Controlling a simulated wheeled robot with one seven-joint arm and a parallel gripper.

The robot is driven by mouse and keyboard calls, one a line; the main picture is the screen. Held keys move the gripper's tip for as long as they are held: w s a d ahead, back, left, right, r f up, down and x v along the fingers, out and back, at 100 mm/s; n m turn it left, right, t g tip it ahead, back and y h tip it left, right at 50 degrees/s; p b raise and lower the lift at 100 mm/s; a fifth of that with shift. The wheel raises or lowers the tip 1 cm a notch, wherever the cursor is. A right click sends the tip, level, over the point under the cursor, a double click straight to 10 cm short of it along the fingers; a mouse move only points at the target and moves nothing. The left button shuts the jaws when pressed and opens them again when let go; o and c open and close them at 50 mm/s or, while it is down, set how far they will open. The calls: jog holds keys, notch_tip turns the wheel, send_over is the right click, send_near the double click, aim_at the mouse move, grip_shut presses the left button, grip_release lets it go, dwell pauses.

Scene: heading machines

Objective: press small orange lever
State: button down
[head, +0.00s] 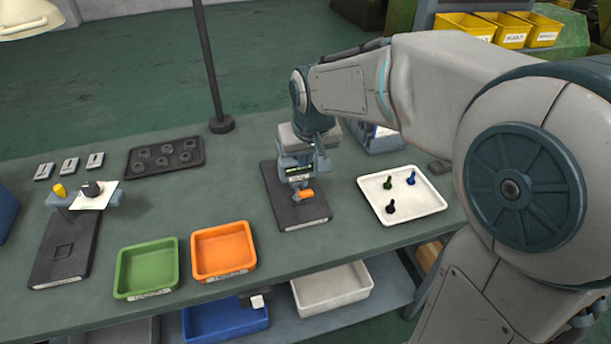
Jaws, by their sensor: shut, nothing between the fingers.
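The small orange lever (306,194) sits low on the front of a small grey device with a green-lit display. The device stands on a dark base plate (299,214) with a white label at its front edge, in the middle of the bench. My gripper (320,167) points down from the arm right above and beside the device, shut and empty. It overlaps the device in the picture and hides part of it. I cannot tell whether the fingertips touch the device or the lever.
A white tray (436,204) with green, blue and black pieces lies to the right. Orange (248,262) and green (121,279) trays stand front left. A lamp pole (209,65) rises behind. Another dark plate (48,267) with a yellow-knobbed fixture is at far left.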

aim_at(303, 190)
jog(key=f, duration=0.6)
jog(key=shift+s+d+f+p, duration=0.1)
jog(key=shift+s+f+p, duration=0.05)
jog(key=shift+s+p, duration=0.2)
